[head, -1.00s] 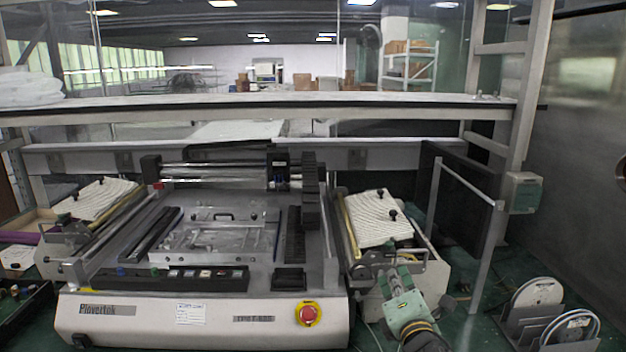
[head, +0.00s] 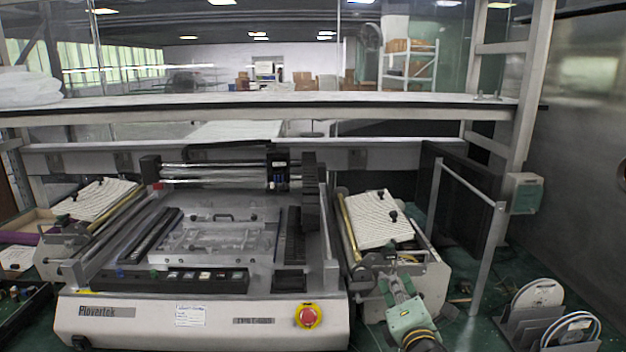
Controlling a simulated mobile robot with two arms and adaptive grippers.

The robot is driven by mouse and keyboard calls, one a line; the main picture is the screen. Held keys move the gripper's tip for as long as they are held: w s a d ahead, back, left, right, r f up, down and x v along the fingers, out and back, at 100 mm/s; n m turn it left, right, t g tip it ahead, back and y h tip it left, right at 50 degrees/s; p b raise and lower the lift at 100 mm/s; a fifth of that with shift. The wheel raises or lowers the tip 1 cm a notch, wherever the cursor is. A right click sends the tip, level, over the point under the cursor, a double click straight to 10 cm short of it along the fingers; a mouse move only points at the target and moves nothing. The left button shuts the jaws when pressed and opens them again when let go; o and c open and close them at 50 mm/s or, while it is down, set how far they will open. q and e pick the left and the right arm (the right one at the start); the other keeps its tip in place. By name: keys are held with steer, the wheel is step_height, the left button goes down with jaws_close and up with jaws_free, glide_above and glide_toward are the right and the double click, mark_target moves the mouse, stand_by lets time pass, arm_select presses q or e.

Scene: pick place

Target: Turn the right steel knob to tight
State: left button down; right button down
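The machine's right-hand unit (head: 433,290) has a cream side and a slanted white ribbed pad on top. Dark grey metal parts at its front end, around a round grey piece (head: 372,259), are where the steel knob would be; I cannot clearly make the knob out. My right gripper (head: 384,268) reaches up from the bottom of the head view to this front end. It overlaps these parts, and its dark fingertips blend with them. I cannot tell whether it touches or grips anything. My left gripper is not in view.
The cream machine body (head: 130,318) with a red emergency button (head: 308,315) stands left of my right arm. A grey upright post (head: 487,258) and a rack of white reels (head: 545,325) stand to the right.

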steer(key=shift+f, duration=0.2)
steer(key=s+p, duration=0.2)
steer(key=s, duration=0.4)
steer(key=shift+d, duration=0.45)
steer(key=shift+d, duration=0.1)
